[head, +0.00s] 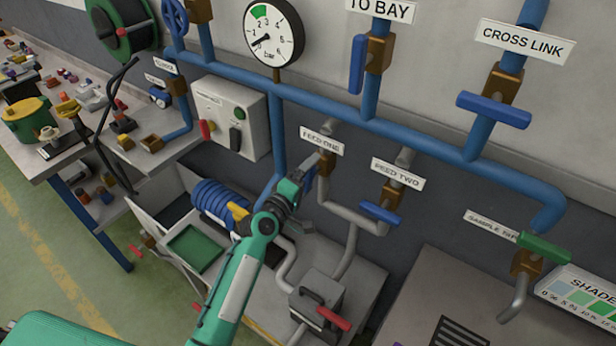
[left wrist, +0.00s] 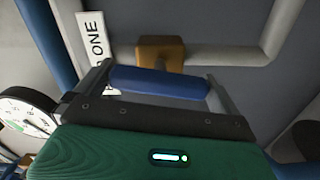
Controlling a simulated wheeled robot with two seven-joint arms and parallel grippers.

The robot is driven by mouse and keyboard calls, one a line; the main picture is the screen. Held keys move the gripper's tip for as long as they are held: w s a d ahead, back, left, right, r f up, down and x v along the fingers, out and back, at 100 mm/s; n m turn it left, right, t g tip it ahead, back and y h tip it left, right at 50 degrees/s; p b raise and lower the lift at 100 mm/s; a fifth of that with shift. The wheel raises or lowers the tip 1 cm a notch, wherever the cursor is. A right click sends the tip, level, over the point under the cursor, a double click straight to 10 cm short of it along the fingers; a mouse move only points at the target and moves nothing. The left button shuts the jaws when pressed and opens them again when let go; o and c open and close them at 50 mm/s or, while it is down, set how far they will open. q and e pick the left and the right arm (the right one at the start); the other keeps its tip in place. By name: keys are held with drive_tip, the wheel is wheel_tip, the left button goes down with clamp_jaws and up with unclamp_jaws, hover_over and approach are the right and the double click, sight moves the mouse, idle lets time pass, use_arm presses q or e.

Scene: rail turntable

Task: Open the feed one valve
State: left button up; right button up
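The feed one valve has a brown body (head: 326,164) under its FEED ONE label (head: 321,141); the body also shows in the left wrist view (left wrist: 160,48). Its blue handle (left wrist: 158,84) lies between the two fingers of my left gripper (head: 306,181), with its ends close to the fingers. The handle runs roughly along the grey pipe. My left gripper (left wrist: 158,74) has its fingers wide apart; whether they touch the handle is unclear. In the head view my gripper hides much of the handle. My right gripper is out of view.
The feed two valve (head: 388,194) is to the right, its blue handle crosswise to its pipe. A pressure gauge (head: 274,34) is above. The sample tap (head: 526,262) is far right.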

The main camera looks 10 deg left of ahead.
use_arm(q)
drive_tip(key=shift+s+a+f, duration=0.15)
drive_tip(key=shift+s+a, duration=0.05)
drive_tip(key=shift+s, duration=0.25)
drive_tip(key=b+v, duration=0.4)
drive_tip(key=v, duration=0.8)
drive_tip(key=shift+s, duration=0.4)
drive_tip(key=shift+a, duration=0.15)
